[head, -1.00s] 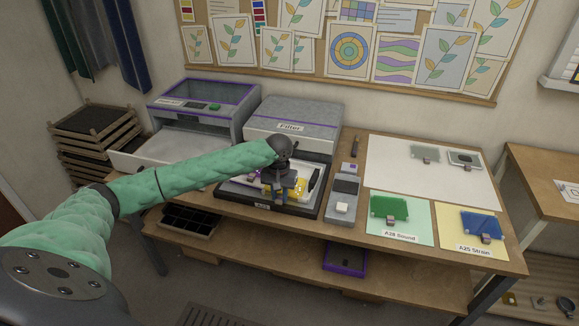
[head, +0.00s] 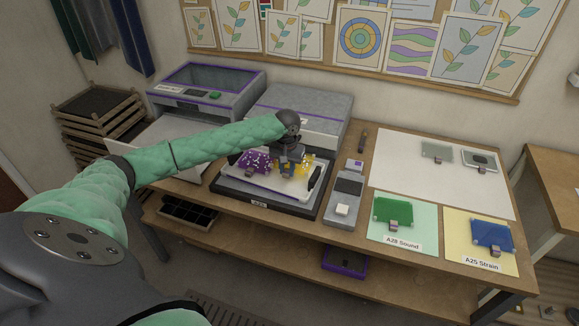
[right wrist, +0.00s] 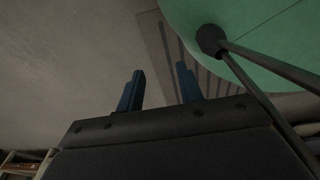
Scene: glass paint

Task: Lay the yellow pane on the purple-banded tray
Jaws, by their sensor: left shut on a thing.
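My left gripper (head: 289,171) is shut on the yellow pane (head: 308,166), which shows on both sides of the fingers. It is over the right half of a white tray in a dark frame (head: 232,189) on the bench. Whether the pane touches the tray is hidden. A purple pane with pale specks (head: 254,161) lies in the tray's left part. A dark tray with a purple rim (head: 343,262) sits on the lower shelf. My right gripper (right wrist: 161,84) is open and empty in the right wrist view, above the floor.
A grey machine with a purple band (head: 207,92) has a white surface (head: 165,148) in front. Another grey machine (head: 300,105) stands behind the framed tray. A grey device (head: 345,195) is at its right. Green (head: 366,211) and blue (head: 490,235) pieces lie on mats.

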